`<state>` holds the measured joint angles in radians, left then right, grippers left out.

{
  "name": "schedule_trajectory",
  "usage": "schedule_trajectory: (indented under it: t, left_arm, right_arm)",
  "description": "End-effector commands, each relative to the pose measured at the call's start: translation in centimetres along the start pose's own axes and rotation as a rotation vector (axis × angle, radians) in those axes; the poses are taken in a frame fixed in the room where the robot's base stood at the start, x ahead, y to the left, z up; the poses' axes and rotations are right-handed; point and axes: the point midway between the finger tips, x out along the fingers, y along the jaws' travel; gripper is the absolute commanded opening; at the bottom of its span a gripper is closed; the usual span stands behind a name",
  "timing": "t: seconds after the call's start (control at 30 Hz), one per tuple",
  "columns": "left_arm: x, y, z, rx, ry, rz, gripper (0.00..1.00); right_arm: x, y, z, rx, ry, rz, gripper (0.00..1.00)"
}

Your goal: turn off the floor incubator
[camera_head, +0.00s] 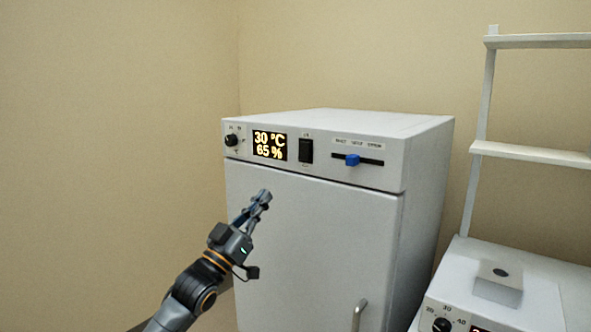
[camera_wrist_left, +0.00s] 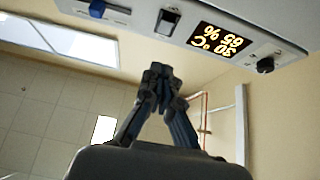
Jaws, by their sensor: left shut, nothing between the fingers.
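The floor incubator (camera_head: 310,240) is a white cabinet with a closed door in the middle of the head view. Its lit display (camera_head: 269,145) reads 30 °C and 65 %. A black rocker switch (camera_head: 306,150) is right of the display, a black knob (camera_head: 231,140) left of it, and a blue slider (camera_head: 352,160) further right. The switch also shows at the top of the left wrist view (camera_wrist_left: 168,21). My left gripper (camera_head: 264,196) is shut and empty, in front of the door below the panel, apart from the switch. My right gripper is not in view.
A door handle (camera_head: 359,314) is low on the incubator door. A second white device (camera_head: 490,290) with a knob and display stands at the right, below a white shelf rack (camera_head: 530,150). A bare beige wall (camera_head: 110,120) is at the left.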

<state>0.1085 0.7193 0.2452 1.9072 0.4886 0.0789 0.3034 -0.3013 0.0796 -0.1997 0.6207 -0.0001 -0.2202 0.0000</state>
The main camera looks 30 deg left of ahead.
Motion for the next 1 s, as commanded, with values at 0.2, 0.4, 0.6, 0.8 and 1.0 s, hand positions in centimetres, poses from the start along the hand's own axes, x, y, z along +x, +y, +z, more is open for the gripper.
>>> schedule_trajectory:
  t: [0.2,0.4,0.6,0.8,1.0]
  left_arm:
    - [2.6,0.0,-0.3,0.000,0.002,-0.001,0.00]
    - [7.1,-0.1,-0.5,0.001,0.003,-0.001,0.00]
    - [10.8,-0.1,0.3,-0.001,-0.003,-0.003,0.00]
    - [12.3,-0.1,2.2,0.000,-0.003,-0.002,0.00]
    - [12.7,0.0,2.9,0.000,-0.002,0.000,0.00]
  right_arm:
    - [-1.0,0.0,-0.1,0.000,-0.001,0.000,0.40]
    - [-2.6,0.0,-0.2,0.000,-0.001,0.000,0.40]
    - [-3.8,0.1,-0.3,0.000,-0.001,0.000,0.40]
    - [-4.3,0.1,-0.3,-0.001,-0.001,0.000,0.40]
    - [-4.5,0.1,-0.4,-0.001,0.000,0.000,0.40]
